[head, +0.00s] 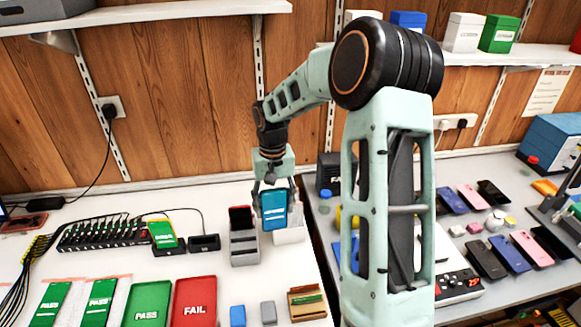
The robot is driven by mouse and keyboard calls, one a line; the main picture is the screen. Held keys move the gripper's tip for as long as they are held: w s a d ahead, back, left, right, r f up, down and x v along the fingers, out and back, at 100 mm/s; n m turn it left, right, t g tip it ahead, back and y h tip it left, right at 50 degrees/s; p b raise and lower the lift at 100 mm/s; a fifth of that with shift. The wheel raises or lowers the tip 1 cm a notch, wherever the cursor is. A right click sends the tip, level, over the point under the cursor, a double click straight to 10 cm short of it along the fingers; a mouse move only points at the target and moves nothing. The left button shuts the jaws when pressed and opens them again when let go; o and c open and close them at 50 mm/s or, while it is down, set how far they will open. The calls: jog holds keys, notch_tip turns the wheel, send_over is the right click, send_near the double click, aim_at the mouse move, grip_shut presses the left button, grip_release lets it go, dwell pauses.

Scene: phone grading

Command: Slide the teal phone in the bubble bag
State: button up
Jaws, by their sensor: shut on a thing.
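The teal phone (274,211) is upright, a blue-teal slab with small white marks on its face. My gripper (273,190) is shut on its upper part and holds it above the white bench. The phone's lower end is just in front of or over a whitish open holder (291,236); I cannot tell whether it is inside it. I cannot make out for certain whether this holder is the bubble bag or carries it. My gripper covers part of the phone's top.
A grey stand (244,250) with a dark red-edged slot stands just left of the phone. Green PASS trays (147,304) and a red FAIL tray (195,302) lie at the front. A charging hub (105,235) with cables is at left. Several phones lie on the right bench.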

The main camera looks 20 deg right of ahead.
jog(key=w+d+r+m+p, duration=0.1)
jog(key=w+d+r+p, duration=0.1)
jog(key=w+d+r, duration=0.35)
jog(key=shift+w+d+f+b, duration=0.3)
jog(key=shift+f+b, duration=0.15)
jog(key=shift+f, duration=0.45)
jog(key=shift+w+d+f+b, duration=0.2)
jog(key=shift+f+b, duration=0.3)
jog(key=shift+f, duration=0.4)
jog(key=shift+w+d+f+b, duration=0.2)
jog(key=shift+w+f+b, duration=0.2)
jog(key=shift+f, duration=0.5)
jog(key=shift+s+f, duration=0.1)
jog(key=shift+f, duration=0.3)
jog(key=shift+f+b, duration=0.4)
jog(key=shift+b, duration=0.05)
jog(key=shift+f+b, duration=1.45)
jog(key=shift+f, duration=0.95)
jog(key=shift+f, duration=0.15)
